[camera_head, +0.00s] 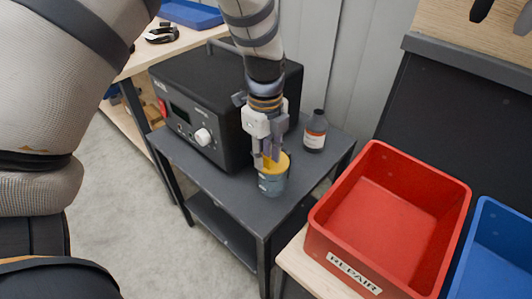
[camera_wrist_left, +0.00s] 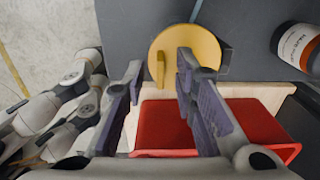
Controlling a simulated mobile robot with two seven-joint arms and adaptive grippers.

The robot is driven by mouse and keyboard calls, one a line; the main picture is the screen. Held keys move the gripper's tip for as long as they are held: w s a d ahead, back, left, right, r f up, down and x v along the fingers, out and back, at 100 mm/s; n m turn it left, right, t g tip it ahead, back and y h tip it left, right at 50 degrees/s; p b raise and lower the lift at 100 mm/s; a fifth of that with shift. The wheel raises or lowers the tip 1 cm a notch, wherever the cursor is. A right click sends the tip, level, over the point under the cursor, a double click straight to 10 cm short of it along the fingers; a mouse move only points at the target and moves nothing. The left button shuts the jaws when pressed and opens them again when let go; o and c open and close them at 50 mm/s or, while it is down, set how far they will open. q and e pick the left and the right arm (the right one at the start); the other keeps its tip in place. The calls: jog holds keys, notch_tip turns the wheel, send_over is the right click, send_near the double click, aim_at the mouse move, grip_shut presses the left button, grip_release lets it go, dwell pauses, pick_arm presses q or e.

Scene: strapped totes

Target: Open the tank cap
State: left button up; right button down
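The tank (camera_head: 271,184) is a grey-blue canister standing on the dark side table, with a round yellow cap (camera_head: 284,164) on top. The cap also shows in the left wrist view (camera_wrist_left: 206,45), with a raised yellow ridge (camera_wrist_left: 160,69) on its face. My left gripper (camera_head: 266,161) is over the cap in the head view and hides part of it. In the left wrist view its fingers (camera_wrist_left: 160,63) are spread, one on each side of the ridge, with gaps visible. Contact with the cap cannot be told.
A black device (camera_head: 205,125) with a dial stands on the dark table (camera_head: 235,192) beside the tank. A brown bottle (camera_head: 315,133) stands close by on the right. A red tote (camera_head: 385,215) and a blue tote (camera_head: 500,250) sit at the right.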

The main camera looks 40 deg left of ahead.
pick_arm(q)
jog(key=shift+c, duration=0.2)
grip_shut()
